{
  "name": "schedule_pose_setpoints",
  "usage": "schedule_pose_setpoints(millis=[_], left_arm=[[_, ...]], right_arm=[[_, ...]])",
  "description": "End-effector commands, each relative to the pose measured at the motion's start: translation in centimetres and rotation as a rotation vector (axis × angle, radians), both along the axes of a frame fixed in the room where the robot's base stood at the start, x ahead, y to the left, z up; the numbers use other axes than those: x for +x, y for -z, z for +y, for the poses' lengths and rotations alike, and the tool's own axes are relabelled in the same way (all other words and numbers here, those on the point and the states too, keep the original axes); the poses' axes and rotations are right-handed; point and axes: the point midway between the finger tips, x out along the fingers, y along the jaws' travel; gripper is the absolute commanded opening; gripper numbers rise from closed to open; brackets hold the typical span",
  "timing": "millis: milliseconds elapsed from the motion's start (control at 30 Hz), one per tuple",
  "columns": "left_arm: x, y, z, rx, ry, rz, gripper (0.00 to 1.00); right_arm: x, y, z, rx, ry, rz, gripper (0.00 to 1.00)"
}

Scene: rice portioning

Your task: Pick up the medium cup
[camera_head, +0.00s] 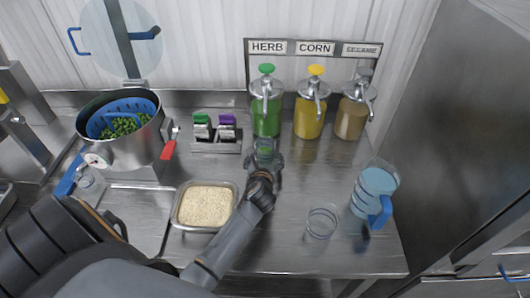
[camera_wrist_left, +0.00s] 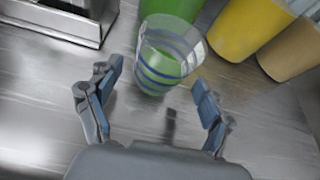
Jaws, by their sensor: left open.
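A clear cup with blue bands (camera_head: 265,146) stands upright on the steel counter in front of the green dispenser; its size name cannot be read. It also shows in the left wrist view (camera_wrist_left: 163,68), with green seen through it. My left gripper (camera_head: 264,170) is open behind the cup, on its near side. In the left wrist view my left gripper (camera_wrist_left: 156,84) has its fingers spread, with the cup at and just beyond the fingertips, not gripped. Another clear cup (camera_head: 321,222) stands at the front right. My right gripper is not in view.
Green (camera_head: 267,117), yellow (camera_head: 309,118) and tan (camera_head: 351,118) pump dispensers stand under the labels. A blue-handled pitcher (camera_head: 374,193) is at the right. A tray of rice (camera_head: 236,189) lies left of my arm. A pot (camera_head: 128,150) and a small holder (camera_head: 216,147) are further left.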

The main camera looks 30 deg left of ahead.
Motion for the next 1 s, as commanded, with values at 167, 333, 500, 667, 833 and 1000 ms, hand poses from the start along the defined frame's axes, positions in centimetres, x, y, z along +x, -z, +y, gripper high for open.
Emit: schedule_pose_setpoints(millis=[167, 333, 500, 667, 833, 1000], left_arm=[[2.1, 0.3, 1.1, -0.002, -0.001, -0.001, 0.8], [3.5, 1.2, 2.0, -0.001, -0.002, -0.001, 0.8], [3.9, 1.4, 2.2, 0.0, 0.0, 0.0, 0.8], [3.8, 1.4, 2.2, 0.0, 0.0, 0.0, 0.76], [3.8, 1.4, 2.2, 0.0, -0.001, 0.0, 0.42], [3.8, 1.3, 2.2, 0.001, 0.0, -0.001, 0.12]], right_arm=[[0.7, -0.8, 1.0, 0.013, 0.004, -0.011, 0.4], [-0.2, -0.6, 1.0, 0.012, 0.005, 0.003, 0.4], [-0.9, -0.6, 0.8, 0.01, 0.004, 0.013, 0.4], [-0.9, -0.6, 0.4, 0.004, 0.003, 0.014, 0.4], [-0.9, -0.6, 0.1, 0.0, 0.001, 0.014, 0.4], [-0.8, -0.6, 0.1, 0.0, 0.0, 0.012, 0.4]])
